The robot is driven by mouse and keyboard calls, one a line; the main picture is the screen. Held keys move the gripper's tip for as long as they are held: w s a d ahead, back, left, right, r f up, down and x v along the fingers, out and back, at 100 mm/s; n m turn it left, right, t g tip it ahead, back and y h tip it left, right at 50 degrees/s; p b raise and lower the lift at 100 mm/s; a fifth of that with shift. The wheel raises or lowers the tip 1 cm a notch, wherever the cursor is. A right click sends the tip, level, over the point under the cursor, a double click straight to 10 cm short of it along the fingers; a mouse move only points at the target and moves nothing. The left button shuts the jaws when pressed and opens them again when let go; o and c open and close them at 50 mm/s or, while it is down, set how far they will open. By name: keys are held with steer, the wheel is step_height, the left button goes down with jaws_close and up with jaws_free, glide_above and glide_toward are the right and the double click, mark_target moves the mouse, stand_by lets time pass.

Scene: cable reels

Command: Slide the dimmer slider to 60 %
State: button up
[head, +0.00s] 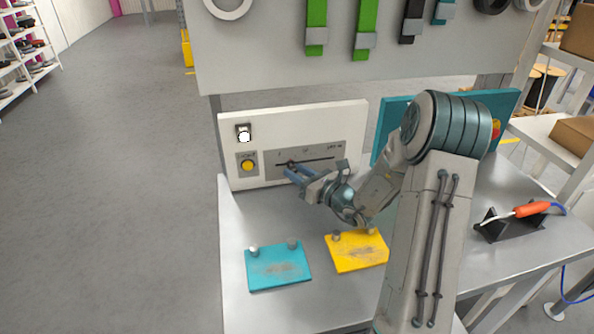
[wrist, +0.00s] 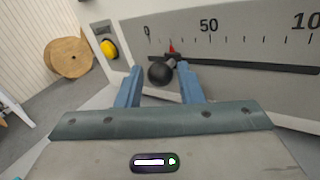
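The dimmer slider is a horizontal slot (head: 318,159) on a grey scale plate in the white panel. In the wrist view its scale reads 0, 50 and 100, left to right. The slider's black ball knob (wrist: 160,73) and red pointer (wrist: 171,47) stand a little right of 0, well short of 50. My gripper (head: 289,172) is in front of the slider's left part. In the wrist view my gripper (wrist: 160,72) is open, its blue fingers on either side of the knob with gaps showing. I cannot tell how deep the knob sits between them.
A yellow button (head: 248,166) and a white switch (head: 243,133) are left of the slider. A blue plate (head: 277,278) and a yellow plate (head: 350,262) lie on the bench below. Green straps (head: 316,25) hang on the board above. A teal panel (head: 385,135) stands to the right.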

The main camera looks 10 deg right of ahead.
steer(key=shift+w+a, duration=0.15)
jaws_close()
steer(key=d, duration=0.6)
steer(key=shift+b, duration=0.3)
jaws_free()
